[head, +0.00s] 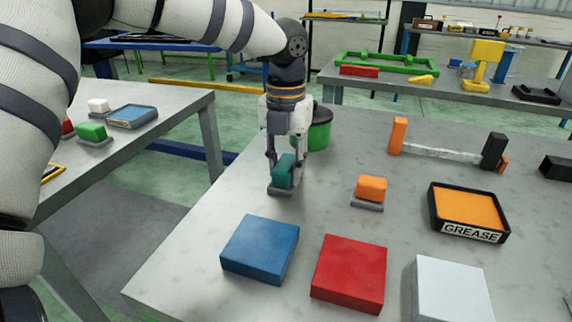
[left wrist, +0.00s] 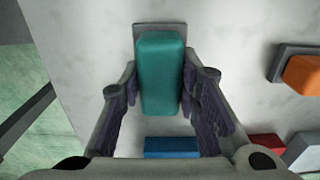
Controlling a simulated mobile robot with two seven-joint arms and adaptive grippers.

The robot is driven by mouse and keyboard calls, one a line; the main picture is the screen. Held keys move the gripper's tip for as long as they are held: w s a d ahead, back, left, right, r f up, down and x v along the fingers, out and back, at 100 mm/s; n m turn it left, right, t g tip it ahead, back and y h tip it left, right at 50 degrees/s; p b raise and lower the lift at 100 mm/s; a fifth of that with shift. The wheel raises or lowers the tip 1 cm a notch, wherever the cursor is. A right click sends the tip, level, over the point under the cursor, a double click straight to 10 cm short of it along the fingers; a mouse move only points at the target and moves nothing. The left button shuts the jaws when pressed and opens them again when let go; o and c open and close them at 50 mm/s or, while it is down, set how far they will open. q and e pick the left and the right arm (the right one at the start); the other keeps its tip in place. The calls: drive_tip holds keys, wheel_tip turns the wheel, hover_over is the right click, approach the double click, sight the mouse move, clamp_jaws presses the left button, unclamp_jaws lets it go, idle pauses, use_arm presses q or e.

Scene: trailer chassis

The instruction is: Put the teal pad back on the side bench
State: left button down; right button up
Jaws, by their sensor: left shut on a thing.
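The teal pad (head: 283,171) is a teal block on a grey base, at the left part of the main table (head: 230,205). My left gripper (head: 287,180) points down with its fingers on both sides of the teal block, shut on it. In the left wrist view the teal pad (left wrist: 160,75) sits between the two fingers, with its grey base behind it. The base is at or very near the tabletop; I cannot tell if it touches. The side bench (head: 170,98) stands at the left, apart from the main table. My right gripper is not in view.
The side bench holds a white pad (head: 98,105), a green pad (head: 92,132), a red pad and a blue tray (head: 132,116). Near my gripper are an orange pad (head: 371,188), a green bin (head: 320,130), a blue box (head: 260,247) and a red box (head: 349,272). A floor gap separates both tables.

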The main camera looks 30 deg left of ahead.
sight(286, 162)
use_arm(q)
drive_tip(key=shift+f, duration=0.1)
drive_tip(key=c, duration=1.2)
unclamp_jaws()
wheel_tip(286, 162, up, 12)
